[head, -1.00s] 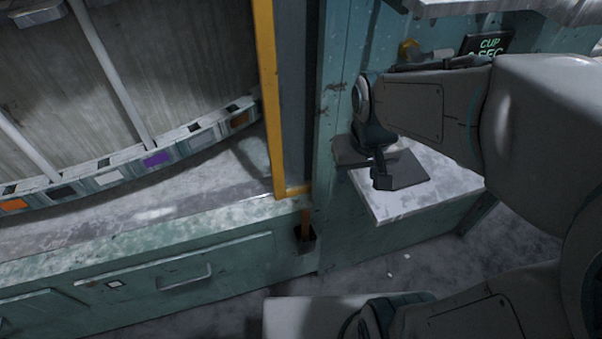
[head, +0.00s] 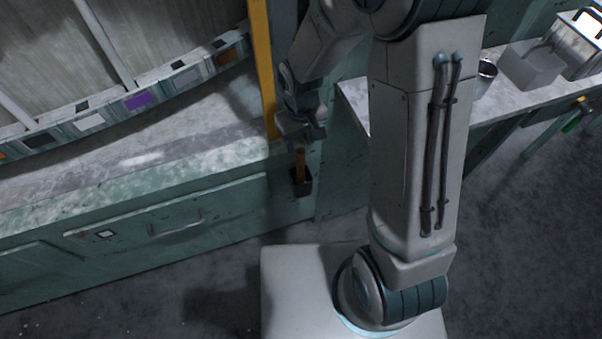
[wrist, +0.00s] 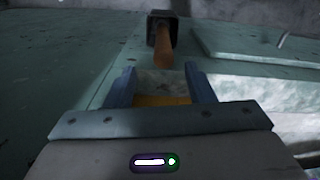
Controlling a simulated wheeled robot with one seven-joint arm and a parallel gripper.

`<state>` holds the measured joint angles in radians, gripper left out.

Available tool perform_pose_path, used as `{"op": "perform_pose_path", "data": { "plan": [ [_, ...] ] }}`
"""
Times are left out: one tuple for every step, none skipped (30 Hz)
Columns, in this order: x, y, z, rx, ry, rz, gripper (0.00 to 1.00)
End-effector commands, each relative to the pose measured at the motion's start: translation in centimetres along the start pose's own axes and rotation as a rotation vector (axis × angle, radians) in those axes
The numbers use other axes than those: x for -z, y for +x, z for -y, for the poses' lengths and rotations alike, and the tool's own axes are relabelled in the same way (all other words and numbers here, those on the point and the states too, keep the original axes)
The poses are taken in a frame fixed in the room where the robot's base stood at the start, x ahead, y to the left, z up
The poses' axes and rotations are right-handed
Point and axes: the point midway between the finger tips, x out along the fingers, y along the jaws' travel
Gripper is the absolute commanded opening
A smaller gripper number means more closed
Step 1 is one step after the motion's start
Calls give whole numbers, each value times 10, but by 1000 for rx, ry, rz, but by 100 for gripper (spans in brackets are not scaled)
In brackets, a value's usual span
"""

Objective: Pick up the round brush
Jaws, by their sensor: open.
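A brown wooden handle (head: 300,162), which I take to be the round brush's, stands up out of a small dark holder (head: 302,183) on the front of the teal cabinet. The brush's head is hidden in the holder. My gripper (head: 303,135) is just above the handle's top end. In the wrist view the handle (wrist: 163,48) lies ahead of my open gripper (wrist: 160,82), roughly in line with the gap between its two fingers. The gap is empty, and the handle looks apart from the fingers.
A yellow post (head: 262,70) stands close to my gripper at the left. The cabinet's worn top (head: 150,160) runs left. At the right a shelf (head: 500,103) holds a metal cup (head: 485,76) and a grey box (head: 531,65). My arm hides part of the shelf.

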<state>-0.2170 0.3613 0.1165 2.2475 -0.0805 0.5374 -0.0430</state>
Motion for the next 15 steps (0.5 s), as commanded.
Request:
{"op": "perform_pose_path", "data": {
  "plan": [
    [-1, 12, 0, 1, -1, 5, 49],
    [-1, 17, 0, 0, -1, 5, 49],
    [-1, 23, 0, 0, -1, 3, 49],
    [-1, 27, 0, 0, 0, 4, 49],
    [-1, 30, 0, 0, 0, 2, 49],
    [0, 33, 0, -1, 0, 1, 49],
    [0, 35, 0, -1, 0, 1, 49],
    [0, 36, 0, -1, 0, 1, 49],
    [-1, 38, 0, -1, 0, 1, 49],
    [-1, 40, 1, 0, 0, 1, 49],
    [-1, 42, 1, 0, 0, 1, 49],
    [-2, 47, 2, 0, 0, 1, 49],
    [-2, 51, 2, 0, -1, 3, 49],
    [-3, 56, 3, 0, -1, 3, 49],
    [-4, 63, 4, 0, -1, 4, 49]
  ]
}}
